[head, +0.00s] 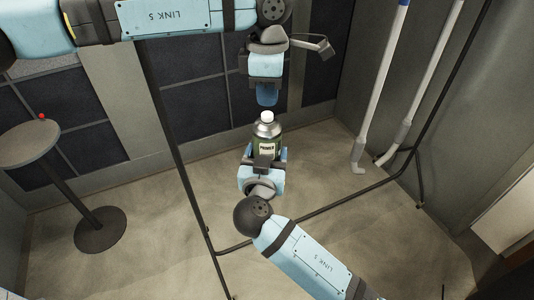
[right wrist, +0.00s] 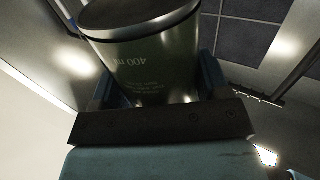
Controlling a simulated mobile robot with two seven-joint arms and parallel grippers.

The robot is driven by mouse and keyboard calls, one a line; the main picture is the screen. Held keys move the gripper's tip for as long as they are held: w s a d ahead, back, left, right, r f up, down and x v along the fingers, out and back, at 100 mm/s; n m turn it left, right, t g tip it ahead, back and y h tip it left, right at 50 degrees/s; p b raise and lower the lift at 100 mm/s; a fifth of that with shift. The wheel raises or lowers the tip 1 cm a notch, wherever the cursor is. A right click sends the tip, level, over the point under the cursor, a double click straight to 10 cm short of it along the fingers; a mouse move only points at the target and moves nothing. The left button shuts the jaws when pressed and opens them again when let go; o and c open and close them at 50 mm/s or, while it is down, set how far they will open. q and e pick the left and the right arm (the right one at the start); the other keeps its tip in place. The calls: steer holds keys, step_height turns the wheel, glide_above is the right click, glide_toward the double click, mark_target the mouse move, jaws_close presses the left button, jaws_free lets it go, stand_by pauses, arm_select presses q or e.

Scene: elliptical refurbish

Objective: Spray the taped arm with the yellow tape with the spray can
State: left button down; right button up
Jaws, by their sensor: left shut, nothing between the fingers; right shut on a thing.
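The spray can (head: 268,146) is dark green with a pale label and a white top, and stands about upright in my right gripper (head: 266,156). In the right wrist view the can (right wrist: 155,65) fills the space between the fingers of that gripper (right wrist: 155,95), with "400 ml" printed upside down. My left gripper (head: 266,97) is shut and empty, pointing down just above the can's top, apart from it. Two pale, slim hanging parts, a left one (head: 382,85) and a right one (head: 423,80), are at the right in the head view. I see no yellow tape on either.
A black tubular frame (head: 320,208) runs along the floor, with uprights at both sides. A round stool-like table (head: 28,145) with a small red object (head: 42,116) stands at the left. Walls close in behind and at the right. Open floor lies at the lower left.

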arm_select(q)
steer(key=shift+r, duration=0.95)
step_height(320, 180, up, 12)
steer(key=shift+f, duration=0.1)
stand_by(0.8)
